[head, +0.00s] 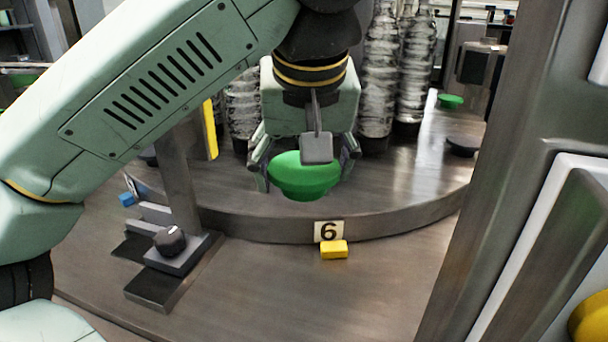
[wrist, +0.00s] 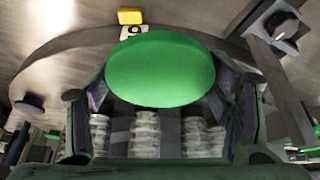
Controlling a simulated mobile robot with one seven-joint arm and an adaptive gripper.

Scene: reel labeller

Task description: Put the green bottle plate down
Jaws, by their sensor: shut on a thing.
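The green bottle plate (head: 304,174) is a round green disc with a narrower underside. My gripper (head: 305,165) is shut on it, one finger at each side, and holds it near the front edge of the round metal turntable (head: 400,205). In the wrist view the green bottle plate (wrist: 161,68) fills the middle between the fingers of my gripper (wrist: 160,100). I cannot tell whether its underside touches the turntable.
A number 6 label (head: 328,231) is on the turntable's rim, with a yellow block (head: 334,250) in front. Clear bottle stacks (head: 380,75) stand behind my gripper. A black knob (head: 170,240) and metal post (head: 182,180) are at left. Another green plate (head: 450,101) lies back right.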

